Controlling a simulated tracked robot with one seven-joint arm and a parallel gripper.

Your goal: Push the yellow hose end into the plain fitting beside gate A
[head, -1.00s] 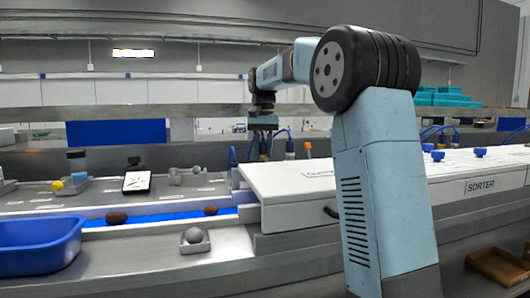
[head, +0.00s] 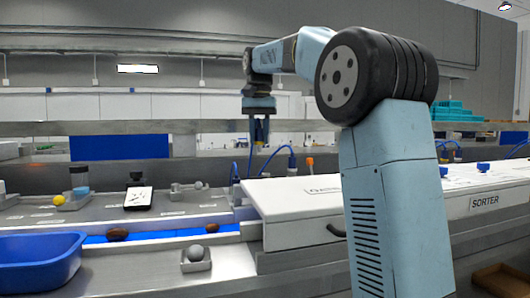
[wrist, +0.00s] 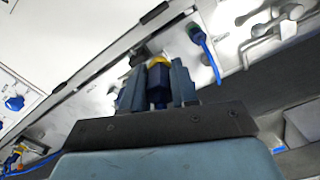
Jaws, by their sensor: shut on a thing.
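My gripper (head: 259,138) is raised above the left end of the white sorter cover (head: 290,205). It is shut on the yellow hose end (head: 260,131), with a blue hose hanging below. In the wrist view, the hose end's blue body sits between the fingers (wrist: 157,88), and its yellow collar (wrist: 159,61) shows past the fingertips. A blue connector (head: 292,161) and an orange piece (head: 309,163) stand behind the cover. In the wrist view, a green-ringed connector with a blue hose (wrist: 194,33) is right of the fingers. I cannot tell which fitting is the plain one; gate A's label is unclear.
A blue bin (head: 40,262) stands at the front left. Brown dates lie on the blue belt (head: 165,235). A small tray with a grey ball (head: 196,260) sits in front of the belt. Blue knobs (head: 483,167) stick up from the sorter on the right.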

